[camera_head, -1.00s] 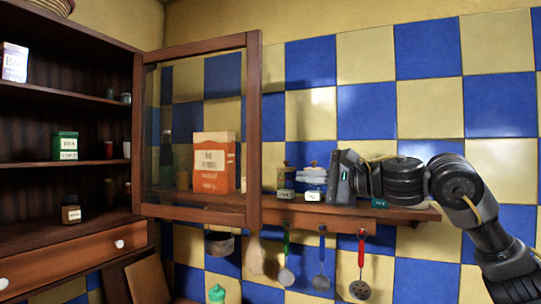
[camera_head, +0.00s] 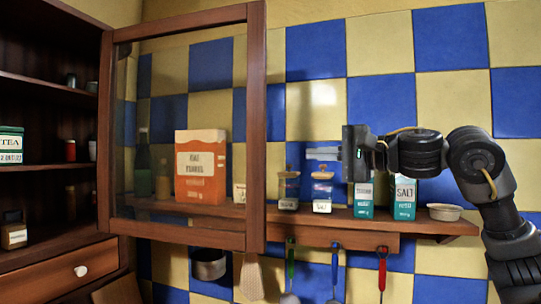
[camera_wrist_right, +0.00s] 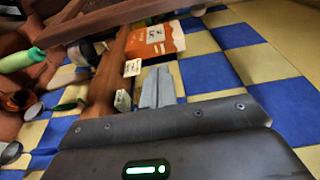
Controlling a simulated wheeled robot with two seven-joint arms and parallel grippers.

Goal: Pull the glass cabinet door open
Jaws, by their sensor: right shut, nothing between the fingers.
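The glass cabinet door (camera_head: 256,130) has a brown wooden frame around a clear pane. It stands swung out from the right side of the dark cabinet (camera_head: 50,175), in front of part of the wall shelf. My right gripper (camera_head: 322,153) points left, to the right of the door's free edge and apart from it. It is shut and empty. Its fingertips (camera_wrist_right: 158,88) also show in the right wrist view, with a wooden frame bar (camera_wrist_right: 125,18) beyond them. My left gripper is not in view.
The wall shelf (camera_head: 415,224) holds an orange box (camera_head: 200,165), small jars (camera_head: 322,190), salt boxes (camera_head: 403,198) and a bowl (camera_head: 445,211). Several utensils (camera_head: 382,262) hang below it. The cabinet has a drawer (camera_head: 60,279). The space above my right gripper is clear.

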